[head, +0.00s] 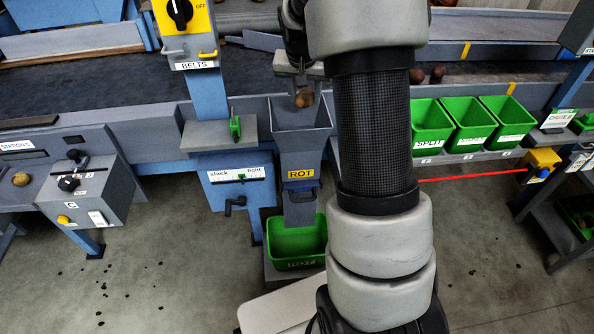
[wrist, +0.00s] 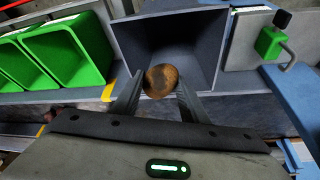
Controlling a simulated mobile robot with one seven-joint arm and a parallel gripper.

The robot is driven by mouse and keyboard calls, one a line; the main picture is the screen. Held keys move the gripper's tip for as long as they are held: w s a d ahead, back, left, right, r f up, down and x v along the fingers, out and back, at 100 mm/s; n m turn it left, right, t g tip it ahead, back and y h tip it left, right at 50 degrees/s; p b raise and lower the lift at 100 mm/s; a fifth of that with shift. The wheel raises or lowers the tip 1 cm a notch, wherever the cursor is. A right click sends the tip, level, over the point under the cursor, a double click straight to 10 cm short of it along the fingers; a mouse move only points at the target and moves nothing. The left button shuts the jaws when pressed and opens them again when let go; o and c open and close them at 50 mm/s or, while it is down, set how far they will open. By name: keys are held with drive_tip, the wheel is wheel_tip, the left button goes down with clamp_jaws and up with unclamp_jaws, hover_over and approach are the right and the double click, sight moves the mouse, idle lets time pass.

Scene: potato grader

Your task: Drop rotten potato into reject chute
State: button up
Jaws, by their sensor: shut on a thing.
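The rotten potato (wrist: 161,81) is brown with a darker patch. My gripper (wrist: 158,88) is shut on it, with one finger on each side. In the head view the potato (head: 304,99) hangs below my gripper (head: 302,90), over the mouth of the reject chute. The chute is a grey hopper (head: 301,140) with a yellow ROT label. In the wrist view the hopper's open mouth (wrist: 180,35) lies around and beyond the potato. The exact height of the potato against the rim is hard to tell.
A green bin (head: 297,245) stands below the chute. Several green bins, one labelled SPLIT (head: 431,123), stand on a shelf to the right. Other potatoes (head: 437,72) lie on the belt behind my arm.

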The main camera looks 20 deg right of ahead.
drive_tip(key=shift+f+b, duration=0.65)
drive_tip(key=shift+f, duration=0.8)
drive_tip(key=o, duration=1.2)
drive_tip(key=shift+c, duration=0.2)
drive_tip(key=p+v, duration=0.2)
drive_tip(key=v, duration=1.5)
drive_tip(key=shift+r, duration=0.3)
drive_tip(key=shift+w, duration=0.1)
